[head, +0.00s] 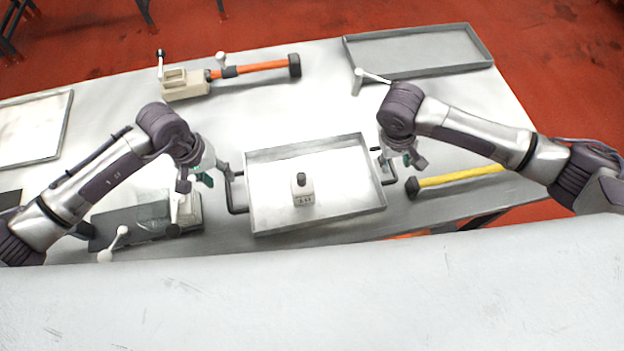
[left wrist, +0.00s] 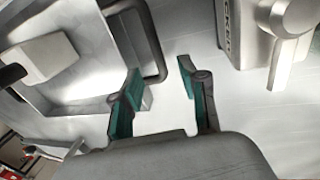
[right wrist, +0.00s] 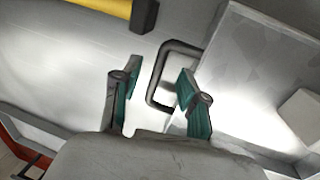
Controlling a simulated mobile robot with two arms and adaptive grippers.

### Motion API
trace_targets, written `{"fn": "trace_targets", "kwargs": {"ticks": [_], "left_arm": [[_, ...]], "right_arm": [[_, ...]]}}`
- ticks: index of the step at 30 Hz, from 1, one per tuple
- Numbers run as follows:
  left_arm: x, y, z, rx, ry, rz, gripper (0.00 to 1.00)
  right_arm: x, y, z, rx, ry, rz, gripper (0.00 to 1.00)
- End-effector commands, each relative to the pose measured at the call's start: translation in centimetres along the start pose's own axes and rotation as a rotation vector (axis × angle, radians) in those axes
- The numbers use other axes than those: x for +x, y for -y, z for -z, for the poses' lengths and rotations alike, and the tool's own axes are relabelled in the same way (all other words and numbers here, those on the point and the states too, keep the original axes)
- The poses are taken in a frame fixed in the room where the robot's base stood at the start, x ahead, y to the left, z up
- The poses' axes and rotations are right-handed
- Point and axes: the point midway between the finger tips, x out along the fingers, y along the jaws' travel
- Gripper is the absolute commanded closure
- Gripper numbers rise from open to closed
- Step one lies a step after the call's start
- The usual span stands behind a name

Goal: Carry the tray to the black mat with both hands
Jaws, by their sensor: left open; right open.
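The tray (head: 345,180) is a shallow metal tray on the table's middle, with a dark loop handle at each short side. A small white block with a dark top (head: 302,190) stands in it. My left gripper (head: 212,175) is open by the left handle (head: 236,195); in the left wrist view the handle bar (left wrist: 152,40) shows just beyond the fingertips. My right gripper (head: 396,160) is open by the right handle (head: 388,170); in the right wrist view the handle (right wrist: 155,85) lies partly between the fingers. A dark patch (head: 9,199) at the left edge may be the black mat; I cannot tell.
An empty tray (head: 420,52) lies at the back right, another flat tray (head: 35,128) at the far left. An orange-handled tool (head: 255,68) lies behind, a yellow-handled one (head: 460,177) at right. A grey device (head: 135,222) stands close left of the tray.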

Motion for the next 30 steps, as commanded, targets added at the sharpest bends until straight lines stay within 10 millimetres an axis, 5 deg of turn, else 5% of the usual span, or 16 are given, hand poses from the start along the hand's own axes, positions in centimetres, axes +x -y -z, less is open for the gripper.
{"fn": "trace_targets", "kwargs": {"ticks": [9,22,30], "left_arm": [[4.7,-0.1,0.0,-0.001,0.001,-0.002,0.57],[5.6,0.0,0.0,0.0,0.0,-0.001,0.57],[5.6,0.0,0.0,0.0,-0.001,-0.001,0.98]], "right_arm": [[4.7,0.0,0.0,0.0,0.001,0.0,0.57],[5.6,0.0,0.0,-0.001,-0.001,0.0,0.57],[5.6,0.0,0.0,-0.001,-0.001,0.001,0.98]]}}
